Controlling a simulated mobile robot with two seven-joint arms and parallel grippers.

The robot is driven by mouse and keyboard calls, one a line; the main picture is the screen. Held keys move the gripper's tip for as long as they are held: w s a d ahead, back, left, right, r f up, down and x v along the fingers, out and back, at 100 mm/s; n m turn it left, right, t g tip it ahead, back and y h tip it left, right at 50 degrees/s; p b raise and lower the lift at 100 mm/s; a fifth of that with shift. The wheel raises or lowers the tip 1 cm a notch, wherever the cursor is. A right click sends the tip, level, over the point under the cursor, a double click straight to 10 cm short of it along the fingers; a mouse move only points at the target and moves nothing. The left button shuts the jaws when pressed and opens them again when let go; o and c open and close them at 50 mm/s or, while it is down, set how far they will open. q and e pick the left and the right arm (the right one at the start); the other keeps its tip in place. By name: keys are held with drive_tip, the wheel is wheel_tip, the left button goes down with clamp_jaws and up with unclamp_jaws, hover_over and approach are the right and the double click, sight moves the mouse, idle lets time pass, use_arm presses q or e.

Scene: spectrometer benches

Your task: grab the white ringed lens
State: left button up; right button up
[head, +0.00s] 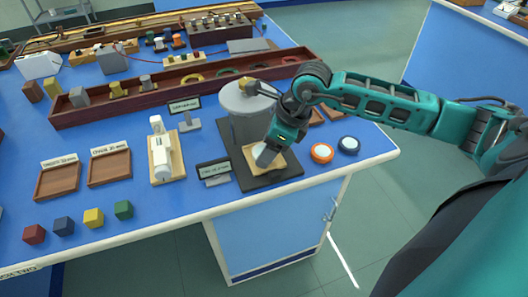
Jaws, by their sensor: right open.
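My right gripper (266,157) reaches in from the right and points down over a pale square plate (281,160) on a dark base (283,176) near the table's front edge. It is open, with its grey fingertips close above or at the plate; the exact gap is unclear. I see no clearly white-ringed lens; the gripper may hide one. To the right lie two round lenses apart from the gripper: one with an orange ring (322,152) and one with a dark ring and pale centre (348,144). My left gripper is out of view.
A grey round-topped stand (247,98) rises just behind the plate. A small dark label sign (214,171) stands left of it, with a white instrument (161,154) further left. Wooden trays (109,168) and several coloured cubes (93,217) are at the left. A long brown rack (120,107) lies behind.

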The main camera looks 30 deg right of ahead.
drive_tip(key=c, duration=0.8)
drive_tip(key=shift+r, duration=0.1)
